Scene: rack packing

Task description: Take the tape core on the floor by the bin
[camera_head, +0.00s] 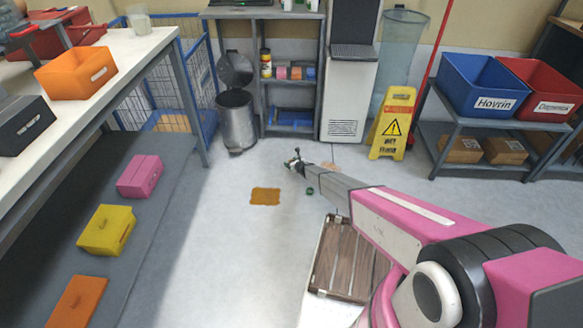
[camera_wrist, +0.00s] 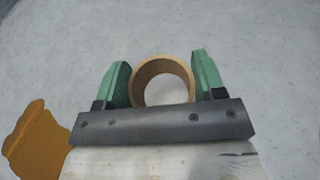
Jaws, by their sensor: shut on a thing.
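The tape core (camera_wrist: 148,71), a tan cardboard ring, sits between the two green fingers of my gripper (camera_wrist: 160,66) in the wrist view. The gripper is shut on it, with pale floor beyond. In the head view my gripper (camera_head: 295,162) is low over the floor at the middle, right of and in front of the grey metal bin (camera_head: 236,118). The core cannot be made out clearly there. The bin's lid is up.
A brown spill (camera_head: 265,196) lies on the floor, also in the wrist view (camera_wrist: 35,142). A small green object (camera_head: 309,191) lies near my arm. A yellow wet-floor sign (camera_head: 392,122) stands behind right. A shelf unit (camera_head: 290,112) stands behind. Floor left of my arm is mostly clear.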

